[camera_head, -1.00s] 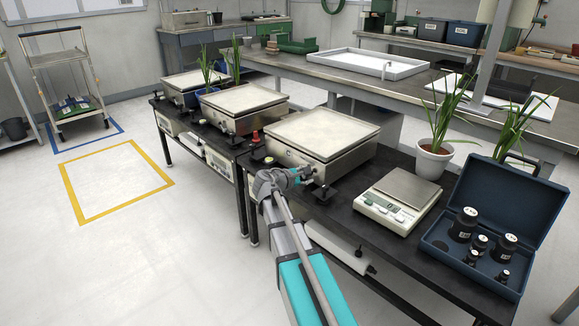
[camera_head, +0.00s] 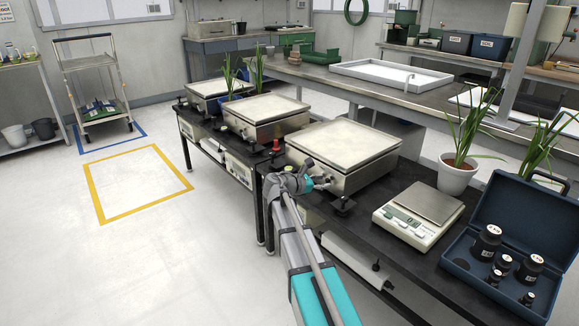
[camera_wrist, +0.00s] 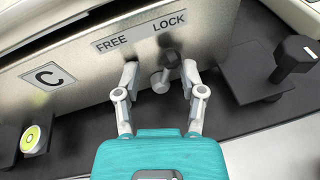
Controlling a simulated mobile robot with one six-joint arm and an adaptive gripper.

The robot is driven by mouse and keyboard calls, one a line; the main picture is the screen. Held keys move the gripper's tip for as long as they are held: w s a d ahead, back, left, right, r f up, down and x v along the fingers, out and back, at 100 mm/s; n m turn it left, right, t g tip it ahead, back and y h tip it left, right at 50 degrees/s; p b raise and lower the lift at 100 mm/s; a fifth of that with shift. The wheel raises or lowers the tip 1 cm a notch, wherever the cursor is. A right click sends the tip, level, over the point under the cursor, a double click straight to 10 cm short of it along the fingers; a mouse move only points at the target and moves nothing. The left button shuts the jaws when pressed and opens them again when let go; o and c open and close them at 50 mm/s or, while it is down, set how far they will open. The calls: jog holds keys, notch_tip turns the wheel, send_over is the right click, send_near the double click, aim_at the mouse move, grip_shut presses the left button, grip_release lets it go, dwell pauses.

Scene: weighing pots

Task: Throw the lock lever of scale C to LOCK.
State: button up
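Scale C (camera_head: 345,148) is the nearest of the scales with broad plates on the black bench. Its front face carries a "C" label (camera_wrist: 48,77) and a FREE/LOCK plate (camera_wrist: 138,32) in the wrist view, FREE left and LOCK right. My gripper (camera_wrist: 160,73) is open, one finger each side of the lever, with gaps visible. In the head view my gripper (camera_head: 325,183) is at the scale's front; the lever is hidden there.
A black knobbed foot (camera_wrist: 295,58) stands right of the fingers, and a round green level (camera_wrist: 31,140) lies at left. A small digital balance (camera_head: 415,215), a blue case of weights (camera_head: 470,262) and a potted plant (camera_head: 457,178) occupy the bench's right.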

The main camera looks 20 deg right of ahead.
jog(key=n, duration=0.1)
jog(key=w+n+h+b, duration=0.1)
jog(key=n, duration=0.1)
jog(key=n+g+b, duration=0.1)
jog(key=shift+w+a+f+n, duration=0.25)
jog(key=shift+w+n, duration=0.05)
jog(key=n+b, duration=0.1)
jog(key=n+h+b, duration=0.1)
jog(key=n, duration=0.1)
jog(key=w+f+n+b, duration=0.1)
jog(key=n, duration=0.1)
jog(key=shift+a+g+h, duration=0.2)
jog(key=shift+g+h, duration=0.2)
jog(key=s+a+r+p, duration=0.1)
jog(key=a, duration=1.3)
jog(key=s+a+r+m+g+y+p, duration=0.1)
jog(key=s+r+m+y+p, duration=1.1)
jog(key=p, duration=2.3)
jog(key=shift+s+a+r+m+y, duration=0.3)
jog(key=shift+s+a+r+m, duration=0.45)
jog(key=shift+s+r+m, duration=2.45)
jog(key=shift+w+r+m, duration=0.3)
jog(key=shift+w+r, duration=0.1)
jog(key=shift+r, duration=0.05)
